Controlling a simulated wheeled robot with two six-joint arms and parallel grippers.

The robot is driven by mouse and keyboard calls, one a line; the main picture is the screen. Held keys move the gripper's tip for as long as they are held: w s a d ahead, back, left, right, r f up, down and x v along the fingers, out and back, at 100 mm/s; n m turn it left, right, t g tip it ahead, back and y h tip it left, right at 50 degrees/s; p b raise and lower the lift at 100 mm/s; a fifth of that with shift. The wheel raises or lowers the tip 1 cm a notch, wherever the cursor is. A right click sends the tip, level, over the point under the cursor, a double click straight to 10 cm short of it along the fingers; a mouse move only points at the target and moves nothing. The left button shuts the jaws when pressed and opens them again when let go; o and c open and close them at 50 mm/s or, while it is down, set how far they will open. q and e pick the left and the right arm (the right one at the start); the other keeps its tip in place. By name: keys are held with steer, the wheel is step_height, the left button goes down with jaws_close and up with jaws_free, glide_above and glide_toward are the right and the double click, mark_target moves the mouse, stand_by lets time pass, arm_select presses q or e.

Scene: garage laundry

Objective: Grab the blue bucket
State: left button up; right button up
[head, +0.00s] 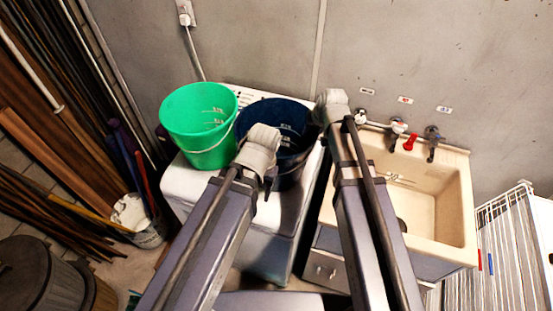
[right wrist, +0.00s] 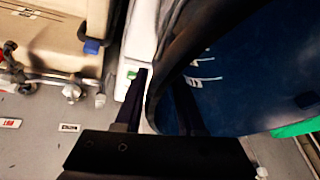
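The blue bucket (head: 285,112) stands on the white washing machine, right of a green bucket. My left and right wrists partly cover it in the head view. In the right wrist view the bucket's dark blue inside (right wrist: 245,75) fills the right side. My right gripper (right wrist: 158,85) is open, with one finger outside the bucket's rim and one inside, the wall between them. A gap shows beside the outer finger.
The green bucket (head: 200,122) stands close against the blue one's left. The washing machine (head: 190,190) has bare top at its front. A beige sink (head: 445,195) with taps is at the right. A wire rack (head: 510,250) stands at far right; planks and poles lean at left.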

jaws_close()
stand_by(1.4)
